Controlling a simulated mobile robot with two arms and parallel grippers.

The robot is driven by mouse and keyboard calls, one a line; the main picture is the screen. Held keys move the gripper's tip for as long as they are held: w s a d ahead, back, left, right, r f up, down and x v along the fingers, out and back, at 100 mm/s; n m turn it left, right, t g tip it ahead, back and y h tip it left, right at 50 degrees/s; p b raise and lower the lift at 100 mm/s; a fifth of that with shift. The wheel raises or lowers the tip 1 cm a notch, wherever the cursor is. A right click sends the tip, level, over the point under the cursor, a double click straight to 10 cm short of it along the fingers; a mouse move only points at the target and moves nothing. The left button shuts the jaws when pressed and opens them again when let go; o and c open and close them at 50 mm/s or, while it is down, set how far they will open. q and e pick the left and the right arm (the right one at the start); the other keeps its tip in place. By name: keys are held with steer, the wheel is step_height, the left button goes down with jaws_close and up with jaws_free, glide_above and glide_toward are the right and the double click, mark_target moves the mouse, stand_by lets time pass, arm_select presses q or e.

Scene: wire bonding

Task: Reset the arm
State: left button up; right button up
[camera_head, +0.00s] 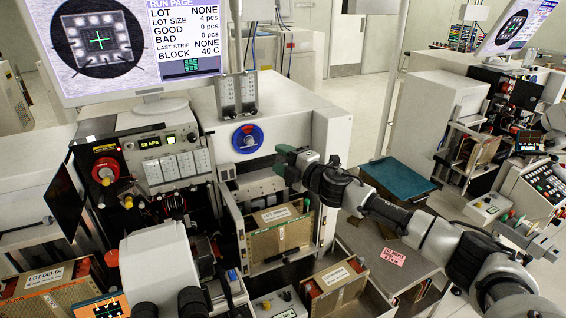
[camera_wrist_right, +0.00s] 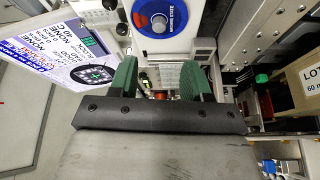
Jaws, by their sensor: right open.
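My right arm comes in from the right in the head view. Its gripper (camera_head: 281,160) has green fingers and hangs in front of the machine (camera_head: 330,137), below the round blue knob (camera_head: 248,138). In the wrist view the right gripper (camera_wrist_right: 160,76) has its two green fingers apart with nothing between them. The blue knob (camera_wrist_right: 160,17) with a red and white centre lies ahead of the fingers there, apart from them. My left gripper is not in view.
A labelled magazine box (camera_head: 279,240) sits in the machine's open bay below the gripper. Another box (camera_head: 338,290) stands at the front. A monitor (camera_head: 135,45) is at upper left. A teal tray (camera_head: 398,179) and a pink label (camera_head: 393,257) lie near my right arm.

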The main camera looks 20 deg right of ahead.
steer(key=shift+s, duration=0.1)
stand_by(0.4)
steer(key=s+a+f+m+g+h, duration=0.1)
steer(key=s+a+f+m+h, duration=0.2)
steer(key=s+a+f+m, duration=0.35)
steer(key=s+a+f+m+g+h, duration=0.25)
steer(key=s+f+m, duration=0.25)
steer(key=s+f, duration=0.35)
steer(key=s+d+f+m+g+h, duration=0.1)
steer(key=s+f+m+g, duration=0.2)
steer(key=s, duration=0.7)
steer(key=s+f+m+g, duration=0.2)
steer(key=s+g, duration=0.2)
steer(key=s, duration=0.5)
steer(key=s+d+f+m+g+h, duration=0.1)
steer(key=s+f+m+g, duration=0.2)
steer(key=s, duration=0.7)
step_height(320, 180, down, 28)
steer(key=r+g+b, duration=0.1)
steer(key=b, duration=0.2)
steer(key=s+d+f+b, duration=0.1)
steer(key=s+f, duration=0.7)
steer(key=f, duration=0.2)
steer(key=s+d+f+g+b, duration=0.1)
steer(key=s+d+f+b, duration=0.1)
steer(key=s+f, duration=0.6)
step_height(320, 180, down, 3)
steer(key=shift+s+f+n, duration=0.1)
steer(key=shift+s+n, duration=0.25)
